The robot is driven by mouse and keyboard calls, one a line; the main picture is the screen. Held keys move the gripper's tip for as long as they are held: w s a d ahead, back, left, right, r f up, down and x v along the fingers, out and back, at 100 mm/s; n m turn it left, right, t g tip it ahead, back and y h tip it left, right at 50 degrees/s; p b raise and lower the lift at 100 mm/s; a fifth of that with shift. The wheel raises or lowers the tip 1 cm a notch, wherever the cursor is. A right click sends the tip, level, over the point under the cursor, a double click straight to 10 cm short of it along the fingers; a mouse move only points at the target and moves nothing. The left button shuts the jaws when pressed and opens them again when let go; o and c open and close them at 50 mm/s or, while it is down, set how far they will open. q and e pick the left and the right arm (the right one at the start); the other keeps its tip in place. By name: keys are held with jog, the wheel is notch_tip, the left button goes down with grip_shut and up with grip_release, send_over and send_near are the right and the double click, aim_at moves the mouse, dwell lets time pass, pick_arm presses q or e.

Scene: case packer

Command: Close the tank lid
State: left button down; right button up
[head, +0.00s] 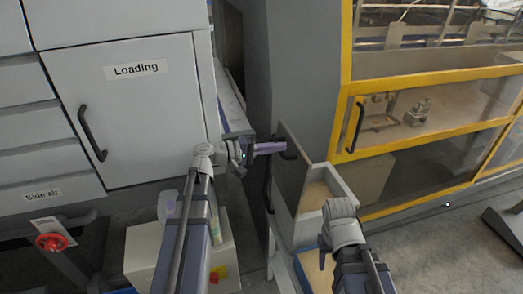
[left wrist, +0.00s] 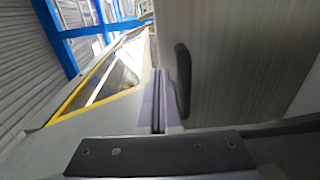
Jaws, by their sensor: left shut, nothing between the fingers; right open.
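The tank (head: 345,190) is an open grey box with tan contents, right of centre in the head view. Its lid (head: 291,178) looks like a grey panel standing upright along the tank's left side, so the tank is uncovered. My left gripper (head: 270,148) has purple fingers, shut and empty, at the lid's upper part. In the left wrist view, the shut fingers (left wrist: 158,105) are beside a brushed grey panel (left wrist: 235,60) with a dark handle (left wrist: 184,80); contact cannot be told. My right wrist is in front of the tank; the right gripper's fingers are hidden.
A grey cabinet (head: 135,115) marked "Loading" stands at the left. A yellow-framed machine guard (head: 350,100) is behind the tank to the right. A pale box (head: 145,250) is on the floor beneath my left arm. Open floor (head: 450,235) lies at the right.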

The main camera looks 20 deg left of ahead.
aim_at(296, 145)
pick_arm(q)
jog(key=shift+x, duration=1.5)
jog(key=w+d+f+g+y+p, duration=0.3)
jog(key=w+d+y+p, duration=0.15)
jog(key=d, duration=0.35)
jog(key=w+d+f+g+y+p, duration=0.2)
jog(key=w+d+f+y+p, duration=0.15)
jog(key=w+d, duration=0.35)
jog(key=w+d+f+g+y+b, duration=0.1)
jog(key=d+f+b, duration=0.1)
jog(key=f+b, duration=0.1)
jog(key=w+d+f+g+y+b, duration=0.1)
jog(key=d+f+y+b, duration=0.1)
jog(key=f, duration=0.4)
jog(key=w+d+f+g+y+b, duration=0.2)
jog(key=d+f+b, duration=0.2)
jog(key=f, duration=0.1)
jog(key=shift+f, duration=0.25)
jog(key=shift+d+f+b, duration=0.1)
jog(key=shift+f+b, duration=0.6)
jog(key=shift+b, duration=0.2)
jog(key=shift+s, duration=0.2)
